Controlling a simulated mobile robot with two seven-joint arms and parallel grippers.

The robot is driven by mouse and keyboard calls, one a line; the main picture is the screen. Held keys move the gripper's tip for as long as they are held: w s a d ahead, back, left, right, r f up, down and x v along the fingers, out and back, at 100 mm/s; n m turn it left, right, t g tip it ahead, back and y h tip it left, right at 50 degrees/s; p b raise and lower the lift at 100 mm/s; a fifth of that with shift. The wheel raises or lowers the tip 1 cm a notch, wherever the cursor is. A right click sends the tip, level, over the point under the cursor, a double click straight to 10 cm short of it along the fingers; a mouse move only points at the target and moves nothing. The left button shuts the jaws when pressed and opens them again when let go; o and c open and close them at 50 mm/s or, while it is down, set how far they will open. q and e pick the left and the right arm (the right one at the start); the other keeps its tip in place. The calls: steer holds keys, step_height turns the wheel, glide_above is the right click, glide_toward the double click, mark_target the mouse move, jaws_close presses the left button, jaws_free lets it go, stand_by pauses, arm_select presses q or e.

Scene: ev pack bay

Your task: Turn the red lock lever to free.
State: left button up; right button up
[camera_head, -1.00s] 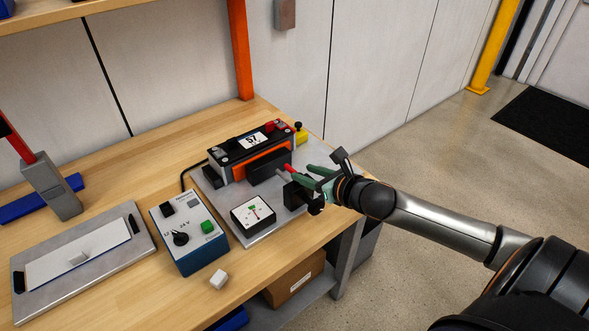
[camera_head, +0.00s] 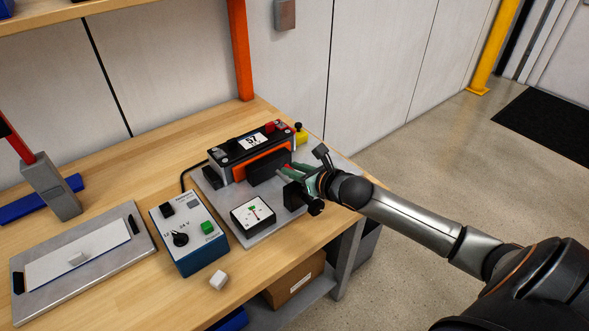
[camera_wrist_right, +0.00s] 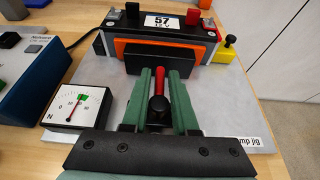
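The red lock lever (camera_wrist_right: 158,84) stands up from a dark pivot on the grey clamp jig plate (camera_wrist_right: 225,130), in front of the black clamp block (camera_wrist_right: 155,57). My right gripper (camera_wrist_right: 165,72) is open, with one green finger on each side of the lever; a gap shows on the right side, and contact on the left is unclear. In the head view my right gripper (camera_head: 283,170) comes in from the right and mostly hides the lever. The orange-and-black module marked 57 (camera_head: 252,147) sits behind the block. My left gripper is not in view.
A dial gauge (camera_head: 253,213) lies on the plate left of my gripper, its needle near the green mark. A yellow part (camera_wrist_right: 226,55) stands right of the module.

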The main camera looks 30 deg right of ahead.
jaws_close()
